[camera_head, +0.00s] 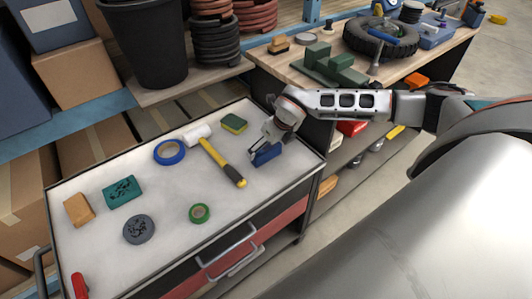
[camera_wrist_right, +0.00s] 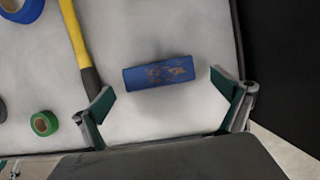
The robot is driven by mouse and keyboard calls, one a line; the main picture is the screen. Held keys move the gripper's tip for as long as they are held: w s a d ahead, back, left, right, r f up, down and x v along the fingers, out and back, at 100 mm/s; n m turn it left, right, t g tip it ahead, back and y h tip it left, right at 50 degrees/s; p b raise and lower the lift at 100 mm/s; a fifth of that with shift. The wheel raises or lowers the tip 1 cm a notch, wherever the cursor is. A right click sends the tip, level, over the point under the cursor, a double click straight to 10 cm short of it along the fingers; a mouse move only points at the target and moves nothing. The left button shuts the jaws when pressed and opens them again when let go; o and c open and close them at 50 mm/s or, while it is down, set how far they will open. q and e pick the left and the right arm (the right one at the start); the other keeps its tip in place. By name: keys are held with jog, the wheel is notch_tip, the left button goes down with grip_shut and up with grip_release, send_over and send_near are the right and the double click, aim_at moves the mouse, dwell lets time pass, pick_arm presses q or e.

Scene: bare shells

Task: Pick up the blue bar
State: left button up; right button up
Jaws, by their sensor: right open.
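The blue bar (camera_head: 266,155) lies on the white top of the tool cart (camera_head: 75,235), near its right end. In the right wrist view the blue bar (camera_wrist_right: 159,73) lies flat, slightly tilted, with worn brownish marks on its upper face. My right gripper (camera_head: 262,146) is just above the bar in the head view and partly covers it. In the right wrist view my right gripper (camera_wrist_right: 168,98) is open, with its fingers apart on either side of the bar and nothing between them gripped. My left gripper is not in view.
A hammer (camera_head: 222,162) with a yellow and black handle lies just left of the bar. A green-yellow sponge (camera_head: 234,123), blue tape (camera_head: 169,152) and green tape (camera_head: 200,213) lie around it. A workbench (camera_head: 292,72) stands behind at the right.

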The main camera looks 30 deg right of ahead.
aim_at(267, 148)
jog(key=shift+x, duration=2)
jog(key=shift+a+r, duration=0.1)
jog(key=c, duration=1.5)
jog(key=shift+w, duration=0.1)
jog(key=shift+c, duration=0.7)
jog(key=shift+r, duration=0.1)
